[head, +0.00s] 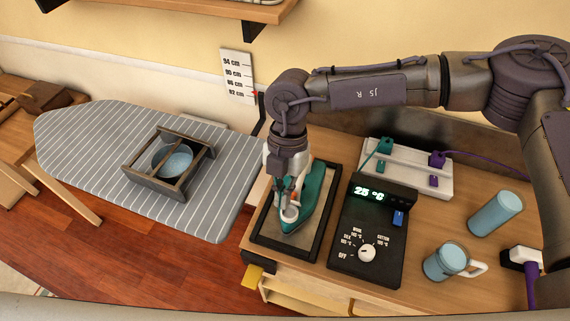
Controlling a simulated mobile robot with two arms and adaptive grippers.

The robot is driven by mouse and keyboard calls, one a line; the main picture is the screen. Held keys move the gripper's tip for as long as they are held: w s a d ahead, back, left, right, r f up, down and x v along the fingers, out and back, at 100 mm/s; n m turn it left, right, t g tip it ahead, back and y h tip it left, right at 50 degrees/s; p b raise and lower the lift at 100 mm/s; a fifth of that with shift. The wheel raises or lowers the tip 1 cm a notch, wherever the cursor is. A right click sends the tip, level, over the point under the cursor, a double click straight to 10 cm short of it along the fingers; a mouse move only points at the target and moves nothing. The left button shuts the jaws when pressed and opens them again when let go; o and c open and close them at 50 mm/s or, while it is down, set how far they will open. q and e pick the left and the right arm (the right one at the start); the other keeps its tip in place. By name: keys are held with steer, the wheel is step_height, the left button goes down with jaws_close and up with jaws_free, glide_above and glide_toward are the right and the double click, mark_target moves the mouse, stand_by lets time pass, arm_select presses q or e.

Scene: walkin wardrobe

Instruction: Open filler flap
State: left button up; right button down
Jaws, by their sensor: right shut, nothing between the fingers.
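A teal iron (317,196) sits in a dark-framed rest tray (310,248) on the wooden counter, its tip toward me. A small pale round part (290,214) shows at the iron's front top; it looks like the filler opening, and an orange-brown piece beside it may be the flap. My right gripper (289,198) points down over the front of the iron, its fingers shut and empty close by this part. The fingers cover part of the iron, and I cannot tell whether they touch the flap. My left gripper is out of view.
A black control box (370,235) reads 25 °C, right of the tray. Behind it is a white power strip (408,166) with plugs. A striped ironing board (85,150) holding a framed bowl (172,160) is left.

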mark_target(293, 198)
steer(key=shift+w+d+f+p, duration=0.25)
steer(key=shift+w+f+p, duration=0.15)
steer(key=shift+w+f, duration=0.2)
steer(key=shift+w+d+f+p, duration=0.25)
steer(key=shift+w+f+p, duration=0.2)
steer(key=shift+w, duration=0.1)
steer(key=shift+w+d+f, duration=0.2)
steer(key=shift+w+f, duration=0.1)
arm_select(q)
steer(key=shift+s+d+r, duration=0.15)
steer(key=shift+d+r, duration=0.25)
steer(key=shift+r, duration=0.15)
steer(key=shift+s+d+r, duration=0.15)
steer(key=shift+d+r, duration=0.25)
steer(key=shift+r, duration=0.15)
